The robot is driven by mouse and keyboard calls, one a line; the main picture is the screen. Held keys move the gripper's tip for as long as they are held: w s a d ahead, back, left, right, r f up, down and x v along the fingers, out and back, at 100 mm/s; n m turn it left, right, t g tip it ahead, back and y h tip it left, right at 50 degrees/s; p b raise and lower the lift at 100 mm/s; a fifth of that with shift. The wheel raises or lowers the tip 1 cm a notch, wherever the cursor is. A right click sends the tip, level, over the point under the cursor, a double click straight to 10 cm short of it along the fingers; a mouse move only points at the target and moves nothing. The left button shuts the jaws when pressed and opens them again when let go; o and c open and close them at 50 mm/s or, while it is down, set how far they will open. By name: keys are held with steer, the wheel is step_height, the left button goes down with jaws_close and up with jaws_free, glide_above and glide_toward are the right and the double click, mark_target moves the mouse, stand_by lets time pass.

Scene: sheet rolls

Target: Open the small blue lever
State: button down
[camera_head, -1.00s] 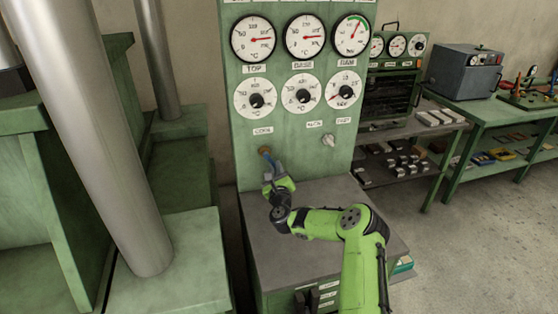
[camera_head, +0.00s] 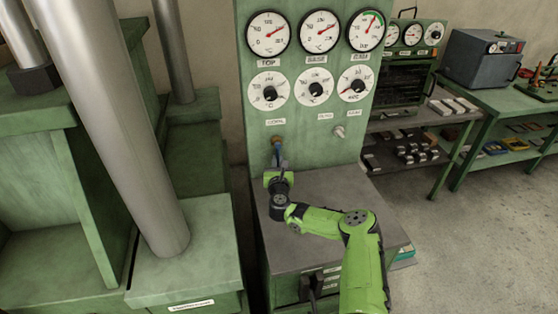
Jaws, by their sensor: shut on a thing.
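The small blue lever (camera_head: 278,153) hangs down from a brass fitting (camera_head: 277,140) on the green control panel, below the left label. My gripper (camera_head: 280,168) is at the lower end of the lever, just above the grey top of the cabinet. It is shut on the lever; its fingers are small in the picture and partly hide the lever's lower end. My green arm reaches in from the lower right.
The green panel (camera_head: 243,110) carries gauges, dials and a small grey knob (camera_head: 339,131). The grey cabinet top (camera_head: 345,200) under my arm is bare. A thick metal column (camera_head: 120,130) stands at left. A shelf bench (camera_head: 480,130) stands at right, with open floor before it.

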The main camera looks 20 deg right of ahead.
steer(key=shift+s+f, duration=0.1)
steer(key=shift+f, duration=0.25)
steer(key=c, duration=1.3)
jaws_free()
steer(key=shift+o, duration=0.9)
steer(key=shift+r, duration=0.15)
steer(key=b+v, duration=1.3)
steer(key=v, duration=0.2)
steer(key=shift+s, duration=0.35)
steer(key=shift+a+r, duration=0.15)
steer(key=shift+a, duration=0.1)
